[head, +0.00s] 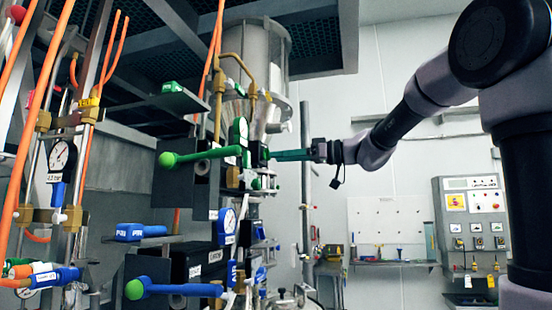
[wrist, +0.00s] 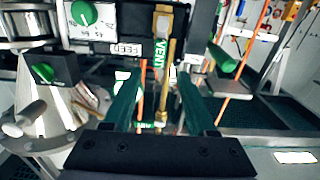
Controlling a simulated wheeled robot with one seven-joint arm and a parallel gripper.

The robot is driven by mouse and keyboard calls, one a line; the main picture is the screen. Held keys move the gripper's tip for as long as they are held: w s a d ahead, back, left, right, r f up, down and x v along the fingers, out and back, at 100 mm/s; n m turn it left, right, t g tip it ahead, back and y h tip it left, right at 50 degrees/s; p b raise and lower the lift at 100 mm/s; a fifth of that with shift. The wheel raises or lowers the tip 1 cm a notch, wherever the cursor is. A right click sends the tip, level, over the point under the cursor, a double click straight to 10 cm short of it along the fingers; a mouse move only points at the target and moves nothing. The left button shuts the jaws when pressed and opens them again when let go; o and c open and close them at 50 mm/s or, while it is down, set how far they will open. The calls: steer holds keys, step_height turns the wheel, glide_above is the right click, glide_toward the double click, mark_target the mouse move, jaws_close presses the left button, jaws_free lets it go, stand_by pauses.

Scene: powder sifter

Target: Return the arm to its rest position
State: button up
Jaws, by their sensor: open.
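My arm reaches in from the right of the head view, stretched toward the sifter's valve panel. My gripper (head: 274,155) points left, its green fingers close to the panel's green-marked fittings. In the wrist view the two green fingers of my gripper (wrist: 159,76) stand wide apart with nothing held. A brass pipe (wrist: 169,84) and an orange hose show in the gap beyond them. The green-knobbed lever (head: 205,155) sticks out left of the fingertips in the head view. I cannot tell whether the fingertips touch any fitting.
A blue lever with a green knob (head: 175,290) lies lower on the panel. A metal hopper (head: 257,65) stands behind it. Gauges, orange hoses and pipes (head: 62,155) crowd the left. A grey control box (head: 472,230) is at right. Open room lies below my forearm.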

stand_by(0.4)
steer(key=s+d+f+m+h, duration=0.7)
steer(key=s+d+f+m, duration=0.2)
steer(key=f, duration=0.4)
steer(key=s+d+f+m+t+h, duration=0.1)
steer(key=s+d+f+m+h, duration=0.7)
steer(key=f, duration=0.6)
steer(key=shift+s+d+m, duration=0.6)
steer(key=shift+d+m, duration=0.05)
steer(key=shift+m, duration=0.05)
